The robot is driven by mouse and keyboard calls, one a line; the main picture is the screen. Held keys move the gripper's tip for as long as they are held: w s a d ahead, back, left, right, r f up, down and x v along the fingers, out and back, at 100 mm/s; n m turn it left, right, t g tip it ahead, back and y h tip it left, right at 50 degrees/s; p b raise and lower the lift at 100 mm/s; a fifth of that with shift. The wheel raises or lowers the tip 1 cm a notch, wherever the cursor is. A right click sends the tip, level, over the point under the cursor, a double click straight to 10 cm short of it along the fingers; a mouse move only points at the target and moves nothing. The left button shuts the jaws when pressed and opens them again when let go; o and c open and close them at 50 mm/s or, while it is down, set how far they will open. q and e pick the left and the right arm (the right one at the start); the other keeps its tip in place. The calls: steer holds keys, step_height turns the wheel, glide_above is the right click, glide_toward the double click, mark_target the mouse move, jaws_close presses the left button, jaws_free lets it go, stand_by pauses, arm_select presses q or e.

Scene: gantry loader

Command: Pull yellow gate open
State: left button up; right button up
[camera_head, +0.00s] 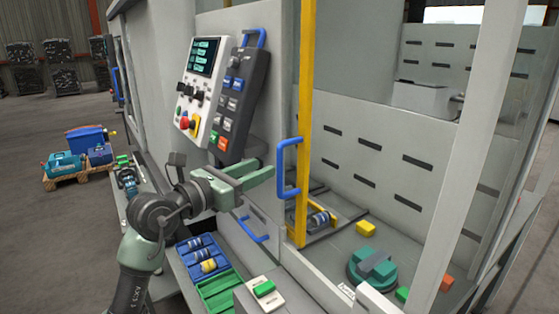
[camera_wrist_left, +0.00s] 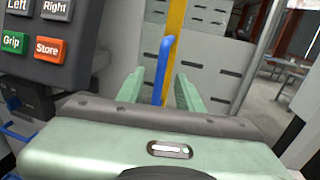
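The yellow gate shows as a tall yellow upright (camera_head: 306,90) in the head view, with a blue D-shaped handle (camera_head: 283,170) on its left side. In the left wrist view the yellow post (camera_wrist_left: 175,22) stands behind the blue handle (camera_wrist_left: 165,60). My left gripper (camera_head: 262,177) is level with the handle and points at it from the left. Its two green fingers are apart in the left wrist view (camera_wrist_left: 161,88), and the handle shows between them. The fingertips look close to the handle; I cannot tell whether they touch it. My right gripper is not in view.
A control panel (camera_head: 200,75) and a button pendant (camera_head: 240,100) hang above my left gripper. Below it are a blue tray (camera_head: 188,247), a green tray (camera_head: 228,302) and a green-button box (camera_head: 264,290). A green round fixture (camera_head: 362,277) and coloured blocks lie inside the machine.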

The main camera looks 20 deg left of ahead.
mark_target(278, 162)
arm_select(q)
steer(key=p+x, duration=0.2)
steer(key=x, duration=0.5)
steer(key=shift+d, duration=0.25)
jaws_close()
stand_by(1.1)
